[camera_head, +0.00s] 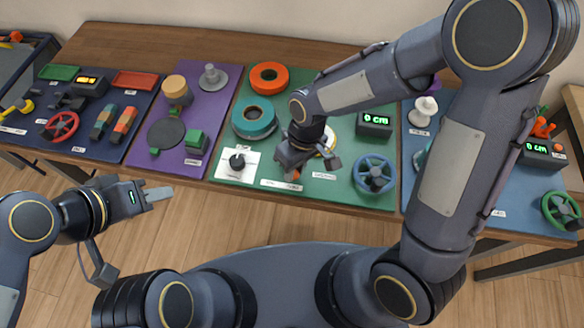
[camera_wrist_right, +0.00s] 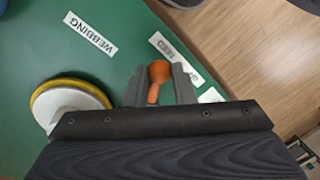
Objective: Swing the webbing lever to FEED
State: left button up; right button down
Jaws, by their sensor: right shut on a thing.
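The webbing lever (camera_wrist_right: 159,73) has an orange rounded knob and shows in the right wrist view. In the head view only a bit of its orange (camera_head: 296,174) shows below my right gripper. My right gripper (camera_wrist_right: 160,84) is shut on the lever, one finger on each side of the knob. The FEED label (camera_wrist_right: 166,46) lies right beside the knob and is partly covered by a finger. The WEBBING label (camera_wrist_right: 90,33) lies on the green panel to the left. My left gripper (camera_head: 160,194) is over the floor in front of the table; its finger gap is unclear.
The green panel (camera_head: 345,185) also holds an orange roll (camera_head: 269,78), a teal roll (camera_head: 254,120), a blue handwheel (camera_head: 374,174) and a display reading 0 cm (camera_head: 374,121). A black knob on a white plate (camera_head: 237,162) sits left of my right gripper. A white-and-yellow disc (camera_wrist_right: 69,103) is close to it.

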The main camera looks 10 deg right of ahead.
jog(key=c, duration=2.2)
grip_release()
jog(key=shift+d+n, duration=0.1)
jog(key=shift+n, duration=0.2)
jog(key=c, duration=1.2)
grip_release()
jog(key=shift+c, duration=0.2)
jog(key=shift+r, duration=0.1)
notch_tip(320, 180, up, 8)
jog(key=d, duration=0.1)
jog(key=shift+w+d+f, duration=0.15)
jog(key=shift+w+f, duration=0.1)
jog(key=shift+w, duration=0.2)
